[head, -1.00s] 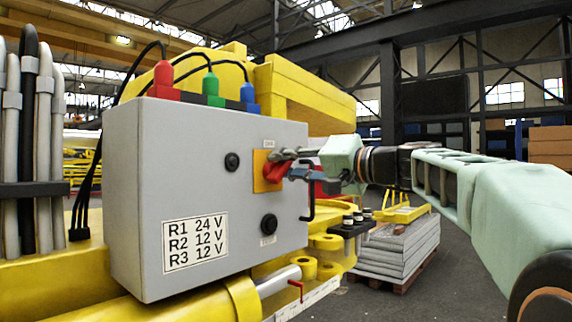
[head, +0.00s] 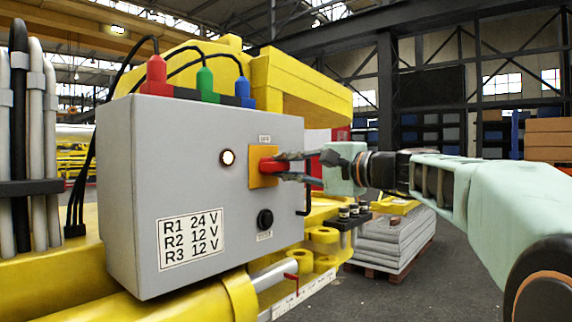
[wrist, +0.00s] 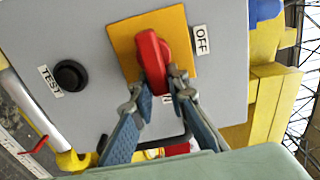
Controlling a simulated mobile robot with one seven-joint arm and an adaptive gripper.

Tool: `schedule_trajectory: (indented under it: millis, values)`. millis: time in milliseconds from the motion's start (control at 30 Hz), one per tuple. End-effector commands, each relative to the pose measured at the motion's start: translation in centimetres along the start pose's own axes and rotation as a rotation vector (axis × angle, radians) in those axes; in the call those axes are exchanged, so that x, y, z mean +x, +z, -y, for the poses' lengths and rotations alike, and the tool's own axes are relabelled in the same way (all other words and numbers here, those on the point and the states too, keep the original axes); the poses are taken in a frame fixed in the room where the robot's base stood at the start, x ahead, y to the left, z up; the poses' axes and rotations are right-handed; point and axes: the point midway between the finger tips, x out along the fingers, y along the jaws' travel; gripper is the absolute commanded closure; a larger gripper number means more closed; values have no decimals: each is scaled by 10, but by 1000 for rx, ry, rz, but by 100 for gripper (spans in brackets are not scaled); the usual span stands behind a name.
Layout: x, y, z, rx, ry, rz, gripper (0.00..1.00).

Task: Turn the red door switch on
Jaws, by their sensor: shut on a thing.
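The red door switch (head: 268,165) is a red knob on a yellow plate (head: 255,180), on the front of a grey control box (head: 150,150). In the head view the knob lies about level. In the wrist view the knob (wrist: 152,60) has the OFF label (wrist: 201,40) to its right, and its lower end points at a label mostly hidden by my fingers. My gripper (head: 284,165) reaches in from the right. Its two fingers (wrist: 162,88) are closed around the knob's lower end. The round lamp (head: 227,157) left of the switch is lit.
A black TEST button (head: 265,220) sits below the switch. A black handle (head: 308,195) stands at the box's right edge, close to my fingers. Red, green and blue plugs (head: 204,85) with cables stand on top. Open floor lies to the right.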

Motion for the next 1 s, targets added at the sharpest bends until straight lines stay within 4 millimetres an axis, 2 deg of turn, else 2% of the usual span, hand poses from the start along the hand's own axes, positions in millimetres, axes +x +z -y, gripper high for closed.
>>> schedule_trajectory:
  millis: [33,533,567,700,1000]
  values:
    - [4,8,-5,9,10,23,100]
    - [5,10,-6,26,9,27,100]
    - [5,10,-6,26,9,27,85]
    - [5,11,-5,25,8,28,70]
    - [3,7,-2,23,4,18,68]
